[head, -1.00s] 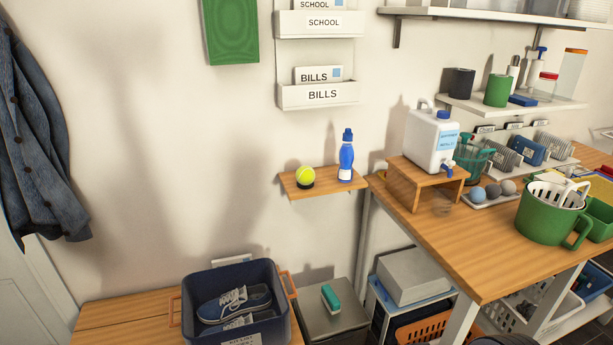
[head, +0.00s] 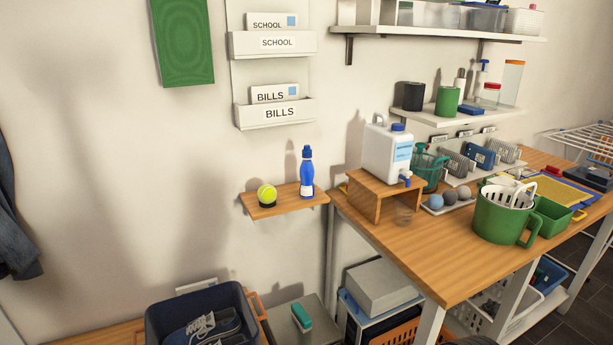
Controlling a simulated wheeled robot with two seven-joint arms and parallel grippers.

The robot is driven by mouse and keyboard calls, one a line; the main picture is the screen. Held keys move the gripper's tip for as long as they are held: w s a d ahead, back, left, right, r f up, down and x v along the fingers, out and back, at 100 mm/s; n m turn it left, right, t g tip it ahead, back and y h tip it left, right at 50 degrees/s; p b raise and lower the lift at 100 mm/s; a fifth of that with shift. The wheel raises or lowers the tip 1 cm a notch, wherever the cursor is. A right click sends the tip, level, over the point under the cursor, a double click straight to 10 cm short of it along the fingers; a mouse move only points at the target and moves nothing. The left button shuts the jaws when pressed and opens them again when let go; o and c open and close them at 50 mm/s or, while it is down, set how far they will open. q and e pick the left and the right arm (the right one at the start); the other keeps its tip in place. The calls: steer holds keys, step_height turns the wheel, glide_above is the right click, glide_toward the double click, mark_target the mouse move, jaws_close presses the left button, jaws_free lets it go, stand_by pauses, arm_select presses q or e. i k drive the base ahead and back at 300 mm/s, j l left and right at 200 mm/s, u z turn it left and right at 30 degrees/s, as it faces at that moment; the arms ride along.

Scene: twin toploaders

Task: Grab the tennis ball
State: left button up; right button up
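The tennis ball (head: 267,193) is yellow-green and sits on a small dark ring or stand near the left end of a small wooden wall shelf (head: 287,206). A blue bottle (head: 307,176) stands upright on the same shelf, just right of the ball and apart from it. Neither of my grippers shows in the head view.
A wooden worktable (head: 440,262) on the right holds a white jug (head: 387,152) on a wooden riser (head: 378,196) and a green bucket (head: 500,217). A dark blue bin (head: 160,318) with shoes stands below the shelf. The wall pockets (head: 275,115) hang above it.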

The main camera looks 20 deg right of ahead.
mark_target(267, 193)
steer(key=i+l+u, duration=0.4)
steer(key=l, duration=0.25)
steer(key=l+u, duration=0.25)
steer(key=i+l+u, duration=0.2)
steer(key=l, duration=0.25)
steer(key=l+u, duration=0.2)
steer(key=l, duration=0.2)
